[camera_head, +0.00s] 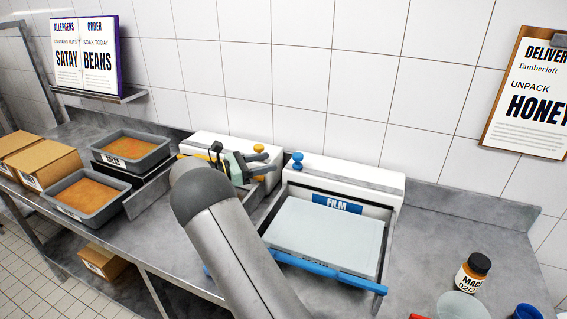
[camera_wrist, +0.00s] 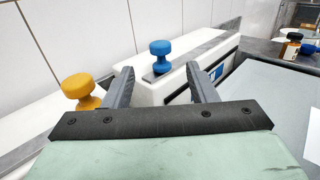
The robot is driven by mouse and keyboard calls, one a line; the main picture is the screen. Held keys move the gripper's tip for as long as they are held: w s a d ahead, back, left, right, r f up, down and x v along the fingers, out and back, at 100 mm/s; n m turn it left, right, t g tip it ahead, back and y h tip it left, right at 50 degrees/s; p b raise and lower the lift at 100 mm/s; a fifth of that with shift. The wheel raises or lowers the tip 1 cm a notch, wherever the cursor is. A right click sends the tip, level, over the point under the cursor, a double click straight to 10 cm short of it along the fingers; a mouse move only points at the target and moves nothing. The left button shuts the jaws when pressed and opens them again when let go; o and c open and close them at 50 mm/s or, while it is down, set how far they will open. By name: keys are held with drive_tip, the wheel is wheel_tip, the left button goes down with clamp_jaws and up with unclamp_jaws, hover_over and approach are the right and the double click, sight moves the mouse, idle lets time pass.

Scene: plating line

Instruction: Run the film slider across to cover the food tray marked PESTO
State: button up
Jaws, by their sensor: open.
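A white unit (camera_head: 345,177) with a blue FILM sign (camera_head: 338,204) has a blue knob (camera_head: 297,160) at the left end of its top. A pale flat panel (camera_head: 325,236) lies before it, with a blue bar (camera_head: 325,270) along its front edge. My gripper (camera_head: 273,162) is open and empty, left of the blue knob. In the wrist view the blue knob (camera_wrist: 160,57) shows between and beyond my fingers (camera_wrist: 160,72), apart from them. No PESTO marking is readable; the head view shows two grey trays (camera_head: 97,212) (camera_head: 137,163) of orange food.
Cardboard boxes (camera_head: 45,167) are at far left.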

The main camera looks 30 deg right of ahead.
drive_tip(key=a, duration=0.6)
drive_tip(key=shift+w+b, duration=0.2)
drive_tip(key=shift+b, duration=0.2)
drive_tip(key=shift+a, duration=0.1)
